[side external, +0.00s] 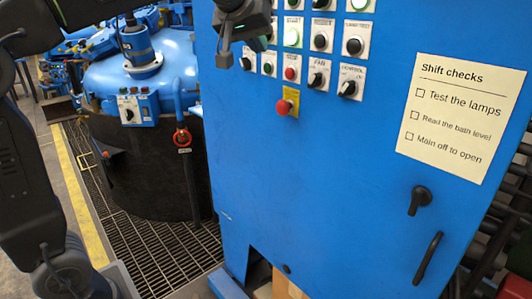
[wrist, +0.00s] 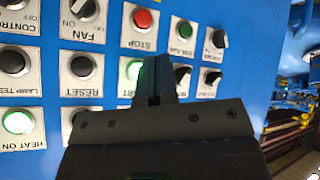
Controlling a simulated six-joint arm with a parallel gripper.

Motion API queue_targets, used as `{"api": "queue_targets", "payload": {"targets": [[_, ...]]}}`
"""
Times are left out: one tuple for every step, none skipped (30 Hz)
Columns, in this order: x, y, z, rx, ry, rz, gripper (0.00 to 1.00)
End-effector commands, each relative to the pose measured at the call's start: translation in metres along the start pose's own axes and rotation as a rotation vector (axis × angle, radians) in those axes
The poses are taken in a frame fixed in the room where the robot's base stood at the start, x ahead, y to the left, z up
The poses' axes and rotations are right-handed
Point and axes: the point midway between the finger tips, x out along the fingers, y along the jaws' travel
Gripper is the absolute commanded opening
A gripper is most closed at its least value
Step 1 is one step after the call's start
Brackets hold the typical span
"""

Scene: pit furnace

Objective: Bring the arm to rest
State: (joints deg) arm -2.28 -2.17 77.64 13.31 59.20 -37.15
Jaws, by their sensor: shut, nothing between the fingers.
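My gripper (side external: 224,58) is in front of the upper left of the blue control cabinet (side external: 300,180) in the side view. In the wrist view my gripper (wrist: 154,98) is shut and empty, its fingers over the panel beside the lit green START button (wrist: 135,71). The fingers hide part of that button and its label. I cannot tell whether they touch the panel. The HEAT ON lamp (wrist: 18,122) is lit green. The red STOP button (wrist: 143,19), FAN switch (wrist: 82,10) and RESET button (wrist: 82,68) show nearby.
A red emergency button (side external: 283,107) sticks out on a yellow plate below the switches. A "Shift checks" notice (side external: 460,115) is on the cabinet's right, above a black handle (side external: 428,258). The blue-topped furnace (side external: 155,75) stands behind at left, by a floor grating (side external: 150,255).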

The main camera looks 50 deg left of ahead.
Motion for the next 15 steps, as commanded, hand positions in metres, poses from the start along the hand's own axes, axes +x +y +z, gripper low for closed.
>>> {"api": "queue_targets", "payload": {"targets": [[-0.001, -0.001, 0.002, 0.004, -0.002, 0.0, 0.0], [-0.001, -0.002, 0.004, 0.008, -0.006, 0.001, 0.0], [-0.003, -0.004, 0.009, 0.019, -0.013, 0.002, 0.0], [-0.004, -0.006, 0.014, 0.032, -0.021, 0.003, 0.0], [-0.006, -0.008, 0.021, 0.047, -0.03, 0.005, 0.0], [-0.009, -0.013, 0.032, 0.074, -0.047, 0.007, 0.0], [-0.011, -0.017, 0.043, 0.097, -0.061, 0.01, 0.0], [-0.013, -0.022, 0.054, 0.121, -0.076, 0.014, 0.0], [-0.017, -0.029, 0.071, 0.158, -0.097, 0.02, 0.0], [-0.019, -0.034, 0.084, 0.186, -0.114, 0.025, 0.0], [-0.021, -0.04, 0.098, 0.214, -0.132, 0.031, 0.0], [-0.023, -0.048, 0.116, 0.252, -0.154, 0.038, 0.0], [-0.024, -0.054, 0.13, 0.28, -0.171, 0.044, 0.0], [-0.025, -0.06, 0.144, 0.307, -0.187, 0.051, 0.0], [-0.027, -0.069, 0.164, 0.343, -0.208, 0.059, 0.0]]}}
